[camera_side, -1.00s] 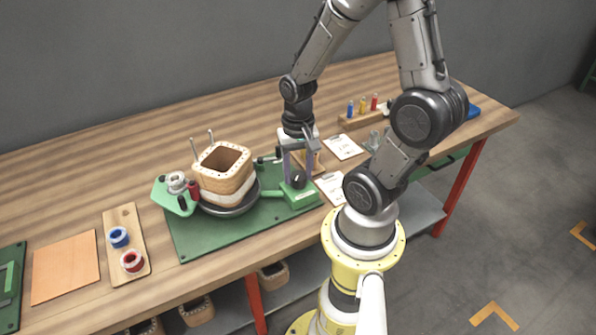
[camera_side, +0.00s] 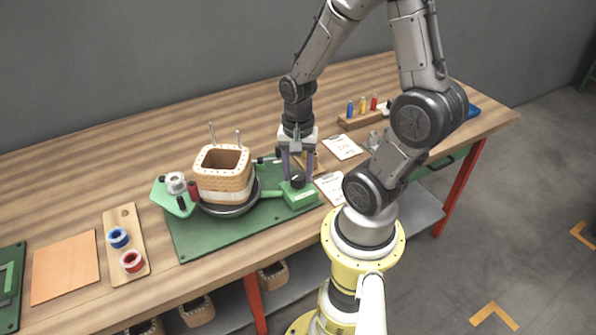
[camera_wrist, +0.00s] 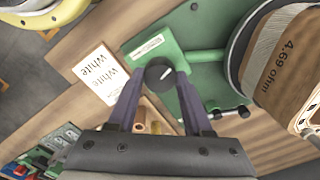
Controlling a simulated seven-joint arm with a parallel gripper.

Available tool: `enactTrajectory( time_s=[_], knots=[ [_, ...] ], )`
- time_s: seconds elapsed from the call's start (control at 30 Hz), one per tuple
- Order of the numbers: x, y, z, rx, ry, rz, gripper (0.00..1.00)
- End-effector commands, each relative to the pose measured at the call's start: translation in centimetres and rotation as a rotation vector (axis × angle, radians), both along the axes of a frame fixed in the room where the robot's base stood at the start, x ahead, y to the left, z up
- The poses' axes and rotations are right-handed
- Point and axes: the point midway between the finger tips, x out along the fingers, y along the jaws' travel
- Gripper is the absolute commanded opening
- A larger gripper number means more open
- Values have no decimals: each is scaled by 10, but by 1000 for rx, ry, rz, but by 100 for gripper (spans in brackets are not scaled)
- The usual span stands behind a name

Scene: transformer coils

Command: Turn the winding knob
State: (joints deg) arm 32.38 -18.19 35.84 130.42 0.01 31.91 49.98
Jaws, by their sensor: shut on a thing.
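The black winding knob (camera_side: 298,181) sits on a small green block (camera_side: 300,197) at the right end of the green winder base plate (camera_side: 200,240). In the wrist view the knob (camera_wrist: 160,73) shows a white mark on its top. My gripper (camera_side: 298,177) points down at it with one purple finger on each side, shut on the knob. The square coil former (camera_side: 224,178), wooden with a pale band, stands upright on a dark round turntable (camera_side: 230,210) left of the knob.
A green spool holder (camera_side: 172,198) stands left of the coil. A wooden board (camera_side: 125,216) with blue and red spools lies further left. White label cards (camera_side: 342,147) and a peg rack (camera_side: 358,121) are on the right. The table behind is clear.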

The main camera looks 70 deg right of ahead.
Motion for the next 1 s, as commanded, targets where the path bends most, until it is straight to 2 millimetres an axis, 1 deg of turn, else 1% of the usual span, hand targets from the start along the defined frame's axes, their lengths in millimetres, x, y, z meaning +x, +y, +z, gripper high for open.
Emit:
enactTrajectory(
  time_s=[0.37,0.4,0.53,0.87,1.0],
  knots=[
    [0,0,0,0,-1,-1,0],
    [0,0,0,0,0,-1,56],
    [0,0,0,0,0,0,79],
    [0,0,2,-1,-1,0,80],
    [1,-1,14,-3,-4,0,80]
  ],
)
